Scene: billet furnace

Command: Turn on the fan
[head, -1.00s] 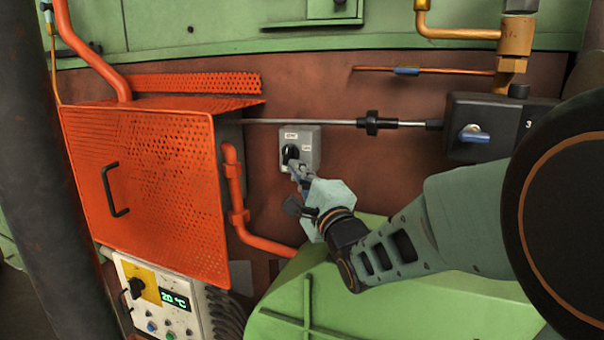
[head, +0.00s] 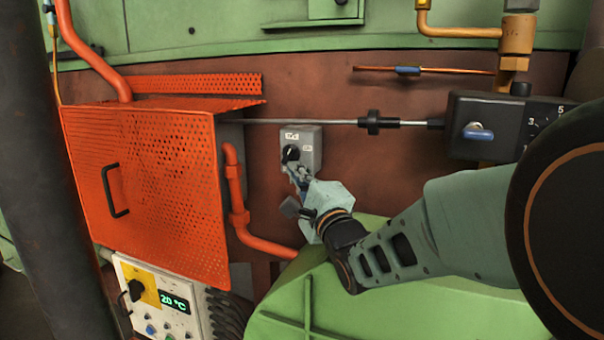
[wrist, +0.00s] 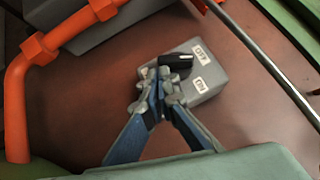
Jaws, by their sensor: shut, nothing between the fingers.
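A small grey switch box (head: 313,146) with a black rotary knob (head: 291,152) and two small white labels is fixed to the brown wall. Its box (wrist: 208,78) and knob (wrist: 176,61) also show in the wrist view. In the wrist view the closed fingertips of my gripper (wrist: 158,88) overlap the box's left edge just below the knob. I cannot tell whether they touch it.
An orange perforated cabinet (head: 150,185) and an orange pipe (head: 234,185) stand left of the switch. A metal rod (head: 300,122) runs above it to a black box with a blue handle (head: 478,133). A control panel (head: 160,305) reading 20 °C is lower left. Green casing (head: 330,300) lies below.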

